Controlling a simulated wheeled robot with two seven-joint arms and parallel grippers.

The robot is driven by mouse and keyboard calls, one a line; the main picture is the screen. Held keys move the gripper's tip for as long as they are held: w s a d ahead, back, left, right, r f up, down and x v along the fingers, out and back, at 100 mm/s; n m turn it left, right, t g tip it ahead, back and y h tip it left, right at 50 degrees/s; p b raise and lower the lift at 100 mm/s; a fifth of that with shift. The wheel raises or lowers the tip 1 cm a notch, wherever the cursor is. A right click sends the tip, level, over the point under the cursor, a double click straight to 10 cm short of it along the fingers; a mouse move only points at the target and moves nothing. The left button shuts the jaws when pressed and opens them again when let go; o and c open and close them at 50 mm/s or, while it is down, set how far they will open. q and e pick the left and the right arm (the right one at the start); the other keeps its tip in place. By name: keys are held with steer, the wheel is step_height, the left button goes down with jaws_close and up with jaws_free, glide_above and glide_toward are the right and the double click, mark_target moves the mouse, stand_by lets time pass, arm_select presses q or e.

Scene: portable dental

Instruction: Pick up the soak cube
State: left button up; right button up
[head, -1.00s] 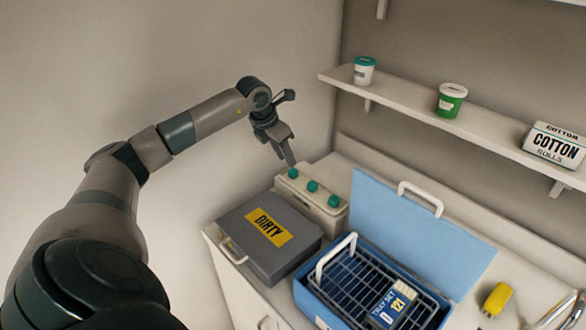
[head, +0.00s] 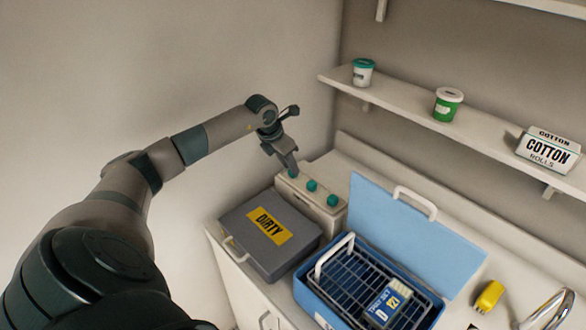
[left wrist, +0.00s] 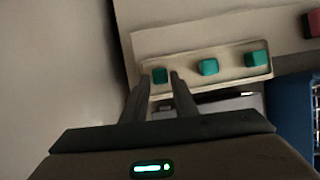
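The middle cube (head: 311,186) and the right cube (head: 333,200) stand clear of the gripper. The fingers are apart, with a narrow gap to the cube visible. The cube still sits at the holder. My right gripper is out of view.
A grey case marked DIRTY (head: 236,222) lies in front of the holder. A blue open box (head: 312,297) with a wire basket stands right of it. A shelf (head: 410,107) with tubs and a cotton rolls box hangs above. The wall is close on the left.

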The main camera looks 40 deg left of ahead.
arm_select(q)
steer(key=shift+p+x, duration=0.3)
steer(key=shift+x, duration=0.8)
jaws_close()
steer(key=shift+r, duration=0.1)
